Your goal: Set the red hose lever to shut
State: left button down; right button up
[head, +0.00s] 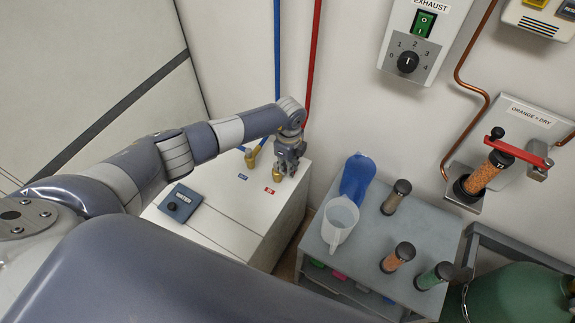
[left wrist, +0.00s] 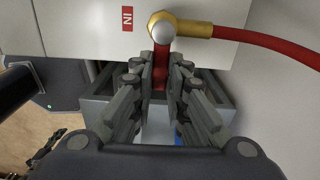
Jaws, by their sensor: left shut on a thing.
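The red hose lever (left wrist: 160,68) shows in the left wrist view as a short red bar between my fingers. It runs down the picture from a round grey cap (left wrist: 163,27) on a brass fitting (left wrist: 192,29), roughly at right angles to that fitting. The red hose (left wrist: 265,46) leaves the fitting to the right. My left gripper (left wrist: 161,80) is shut on the lever, one finger on each side. In the head view my left gripper (head: 284,164) is at the back of the white box (head: 228,217), and hides the lever there.
A blue hose (head: 277,55) with a brass fitting (head: 250,160) stands left of my gripper. A dark control panel (head: 181,203) sits on the box. To the right, a grey cart (head: 360,262) carries a jug (head: 339,222) and several capped tubes. The wall is close behind.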

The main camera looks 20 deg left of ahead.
pick_arm(q)
jog(key=shift+a, duration=0.1)
jog(key=c, duration=1.6)
grip_release()
pick_arm(e)
jog(key=shift+d, duration=0.2)
pick_arm(q)
notch_tip(320, 180, up, 12)
jog(key=shift+s+r, duration=0.1)
pick_arm(e)
jog(key=shift+a, duration=0.15)
pick_arm(q)
jog(key=shift+s+a, duration=0.1)
